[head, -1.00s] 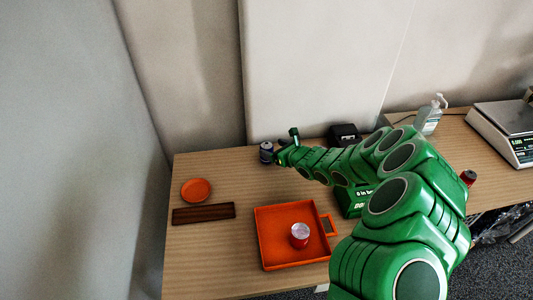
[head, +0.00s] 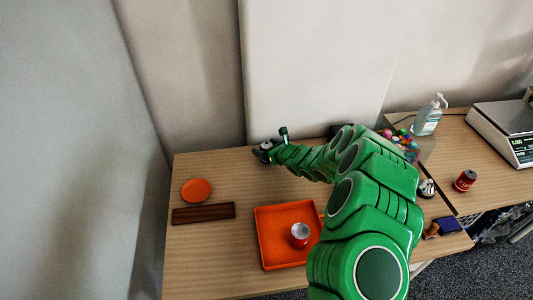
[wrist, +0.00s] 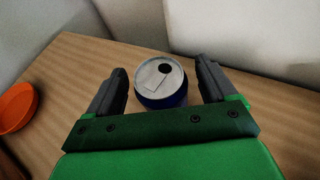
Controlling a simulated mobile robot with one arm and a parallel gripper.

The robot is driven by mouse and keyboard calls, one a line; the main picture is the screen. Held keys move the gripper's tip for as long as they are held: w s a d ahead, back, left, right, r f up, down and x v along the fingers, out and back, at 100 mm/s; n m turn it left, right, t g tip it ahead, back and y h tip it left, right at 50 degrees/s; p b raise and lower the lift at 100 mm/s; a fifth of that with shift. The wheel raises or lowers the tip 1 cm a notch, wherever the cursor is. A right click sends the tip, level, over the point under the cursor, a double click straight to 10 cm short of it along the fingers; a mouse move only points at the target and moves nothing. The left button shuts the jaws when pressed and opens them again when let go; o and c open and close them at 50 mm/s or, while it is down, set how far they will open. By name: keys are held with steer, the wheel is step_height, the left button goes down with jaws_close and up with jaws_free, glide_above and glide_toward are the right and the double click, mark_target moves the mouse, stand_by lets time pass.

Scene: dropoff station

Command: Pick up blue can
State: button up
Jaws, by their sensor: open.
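The blue can (wrist: 160,98) stands upright in the wrist view, with its silver top and dark opening facing the camera. My gripper (wrist: 160,72) is open, with one finger on each side of the can and a visible gap to each. In the head view my gripper (head: 266,150) is low at the back of the wooden table (head: 210,240). The can is mostly hidden there by the fingers.
An orange tray (head: 265,255) holds a red can (head: 300,235). An orange plate (head: 196,190) and a dark brown board (head: 204,213) lie at the left. The wall stands close behind my gripper. A second red can (head: 465,180) stands at right.

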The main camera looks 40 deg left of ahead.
mark_target(263, 142)
steer(key=shift+x, duration=1.1)
steer(key=c, duration=1)
steer(key=shift+c, duration=0.2)
steer(key=shift+r, duration=0.55)
step_height(263, 142, up, 2)
steer(key=shift+r, duration=0.2)
steer(key=s+d+r, duration=0.9)
steer(key=d, duration=0.1)
steer(key=shift+s+r, duration=0.2)
steer(key=shift+s, duration=0.15)
